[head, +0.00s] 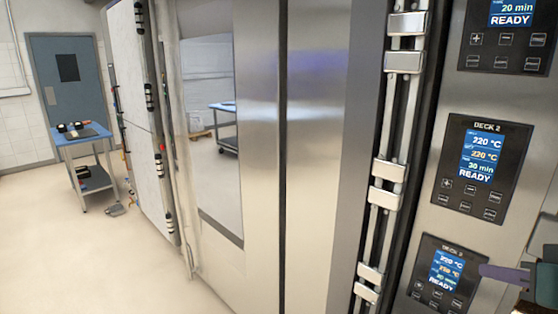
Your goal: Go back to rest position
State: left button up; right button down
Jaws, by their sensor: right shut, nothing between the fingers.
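My right gripper (490,270) comes in at the right edge of the head view. It is shut and empty, its tip pointing left. In the picture it overlaps the right part of the lowest control panel (433,278). I cannot tell whether it touches the panel. My left gripper is not in view. The middle panel (480,168), labelled DECK 2, reads 220 °C, 30 min and READY. The top panel (509,35) reads 20 min and READY.
Metal oven fronts (258,180) with vertical hinge rails (386,170) fill the middle and right. A blue-topped cart (86,137) with small items stands at the far left by a blue-grey door (68,92). The pale floor (85,255) at the lower left is clear.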

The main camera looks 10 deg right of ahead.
jog(key=s+a+r+n+g+p, duration=0.2)
jog(key=s+a+r+p, duration=0.1)
jog(key=s, duration=0.4)
jog(key=s+a+r+n+g+y+p, duration=0.1)
jog(key=s+a+r+n+g+p, duration=0.1)
jog(key=s+a, duration=0.4)
jog(key=s+a+r+n+g+y+p, duration=0.1)
jog(key=s+a+r+n+g+p, duration=0.1)
jog(key=s+a+r+p, duration=0.3)
jog(key=s+g, duration=0.1)
jog(key=s, duration=0.2)
jog(key=shift+a+p, duration=0.2)
jog(key=shift+p, duration=0.15)
